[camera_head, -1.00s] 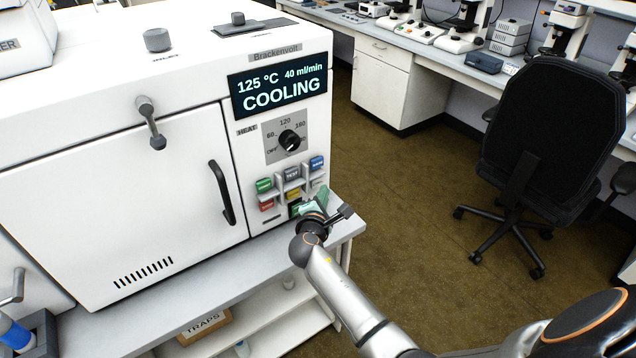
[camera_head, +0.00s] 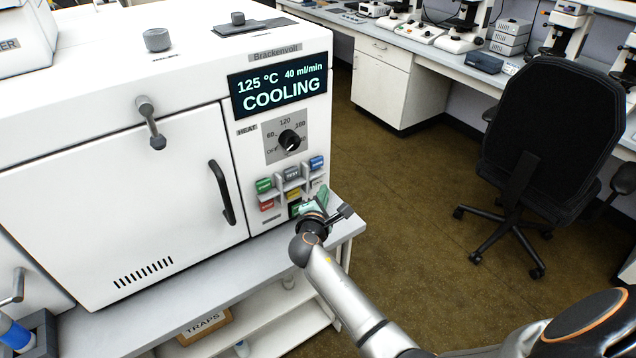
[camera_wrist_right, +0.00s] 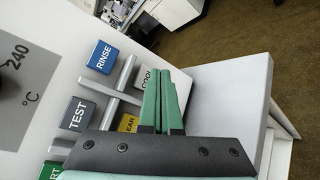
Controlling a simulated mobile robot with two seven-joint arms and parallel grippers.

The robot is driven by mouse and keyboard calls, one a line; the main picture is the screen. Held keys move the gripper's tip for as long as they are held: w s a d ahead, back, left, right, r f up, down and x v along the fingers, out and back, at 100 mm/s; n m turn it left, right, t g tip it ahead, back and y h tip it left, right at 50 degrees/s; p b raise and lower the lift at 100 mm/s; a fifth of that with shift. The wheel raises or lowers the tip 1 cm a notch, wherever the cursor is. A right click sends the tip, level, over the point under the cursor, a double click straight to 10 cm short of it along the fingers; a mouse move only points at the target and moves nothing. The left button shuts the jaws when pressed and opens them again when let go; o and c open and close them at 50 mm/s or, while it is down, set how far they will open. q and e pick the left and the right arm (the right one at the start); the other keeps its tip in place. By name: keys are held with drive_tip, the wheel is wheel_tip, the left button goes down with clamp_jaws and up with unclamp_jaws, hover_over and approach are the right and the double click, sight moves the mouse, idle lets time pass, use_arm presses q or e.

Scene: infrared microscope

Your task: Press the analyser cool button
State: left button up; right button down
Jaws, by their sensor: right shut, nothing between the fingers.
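The analyser (camera_head: 175,180) is a white box with a dark display (camera_head: 278,90) reading 125 °C, 40 ml/min and COOLING. The pale cool button (camera_wrist_right: 149,77) is in the right wrist view, partly covered by my green fingers. In the head view, the cool button (camera_head: 318,183) is at the lower right of the button block. My left gripper is not in view.
Blue rinse (camera_wrist_right: 104,54), grey test (camera_wrist_right: 76,114) and yellow clear (camera_wrist_right: 128,124) buttons sit close by, with raised white dividers between them. The analyser stands on a grey bench (camera_head: 150,322). A black chair (camera_head: 552,130) stands on the open floor at right.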

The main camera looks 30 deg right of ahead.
drive_tip(key=shift+w, duration=0.15)
drive_tip(key=shift+w, duration=0.25)
drive_tip(key=shift+w+b, duration=0.45)
drive_tip(key=shift+w, duration=0.05)
idle(0.6)
idle(0.3)
drive_tip(key=shift+s+p, duration=0.7)
drive_tip(key=shift+s, duration=0.2)
drive_tip(key=s+p, duration=0.2)
drive_tip(key=s, duration=0.3)
drive_tip(key=shift+d+p, duration=0.2)
drive_tip(key=shift+p, duration=0.15)
